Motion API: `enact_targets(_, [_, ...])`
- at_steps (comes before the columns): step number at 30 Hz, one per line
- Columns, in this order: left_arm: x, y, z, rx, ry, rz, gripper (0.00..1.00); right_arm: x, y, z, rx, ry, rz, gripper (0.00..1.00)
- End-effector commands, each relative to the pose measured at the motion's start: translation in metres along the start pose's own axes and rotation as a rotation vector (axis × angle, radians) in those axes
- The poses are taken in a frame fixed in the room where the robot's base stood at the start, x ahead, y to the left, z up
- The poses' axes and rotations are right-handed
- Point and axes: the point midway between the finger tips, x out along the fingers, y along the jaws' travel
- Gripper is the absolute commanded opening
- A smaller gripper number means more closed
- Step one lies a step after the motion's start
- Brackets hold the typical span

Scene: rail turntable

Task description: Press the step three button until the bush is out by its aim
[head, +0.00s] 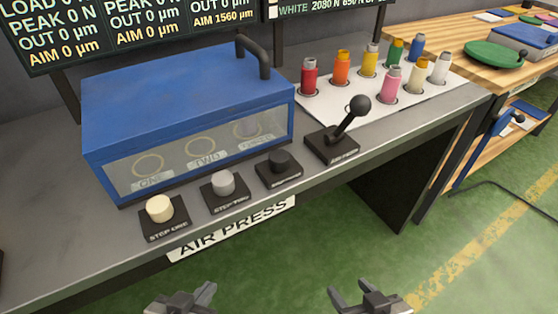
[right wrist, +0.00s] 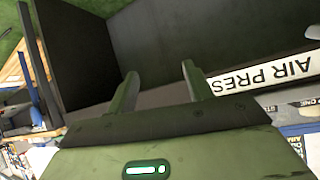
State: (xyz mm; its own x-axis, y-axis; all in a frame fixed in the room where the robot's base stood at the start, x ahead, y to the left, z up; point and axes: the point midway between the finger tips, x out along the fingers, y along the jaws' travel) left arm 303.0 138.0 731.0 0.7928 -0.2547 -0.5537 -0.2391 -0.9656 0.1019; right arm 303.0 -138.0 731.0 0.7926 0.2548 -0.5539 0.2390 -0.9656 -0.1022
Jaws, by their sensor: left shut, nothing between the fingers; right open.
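Three buttons stand in a row on the bench front: a cream step one button (head: 160,208), a grey step two button (head: 223,182) and a black button (head: 280,161), its label too small to read, in the third place. Behind them is a blue press box (head: 180,85) with a clear front window marked with stations. A greyish shape, perhaps the bush, shows dimly at the third station (head: 247,128). The screen (head: 130,25) reads OUT 0 µm, AIM 1560 µm in its third column. My left gripper (head: 207,290) is shut and empty, and my right gripper (head: 350,290) is open and empty, both below the bench front.
A black ball-topped lever (head: 350,120) stands right of the buttons. Several coloured bushes stand on a white board (head: 330,110) behind it. A wooden bench (head: 480,75) holds a green dish (head: 495,54). The right wrist view shows the AIR PRESS sign (right wrist: 265,75).

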Motion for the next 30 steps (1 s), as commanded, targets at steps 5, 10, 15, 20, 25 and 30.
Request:
enact_targets(5, [0.0000,-0.0001,-0.0001,0.000,0.000,0.000,0.00,0.0000,0.0000,0.0000,0.000,0.000,0.000,0.00])
enact_targets(10, [0.0001,-0.0001,-0.0001,0.000,0.000,0.000,0.00,0.0000,0.0000,0.0001,0.000,0.000,0.000,0.00])
enact_targets(15, [0.0001,0.0000,-0.0001,0.000,0.000,0.000,0.00,0.0000,0.0000,0.0001,0.000,0.000,0.000,0.00])
enact_targets(20, [0.0001,-0.0001,-0.0002,0.000,0.000,0.000,0.00,0.0000,0.0000,0.0001,0.000,0.000,0.000,0.00])
enact_targets(25, [0.0001,-0.0001,-0.0002,0.000,0.000,0.000,0.00,0.0000,0.0000,0.0001,0.000,0.000,0.000,0.00])
enact_targets(30, [0.0001,-0.0001,-0.0002,0.000,0.000,0.000,0.00,0.0000,0.0000,0.0001,0.000,0.000,0.000,0.00])
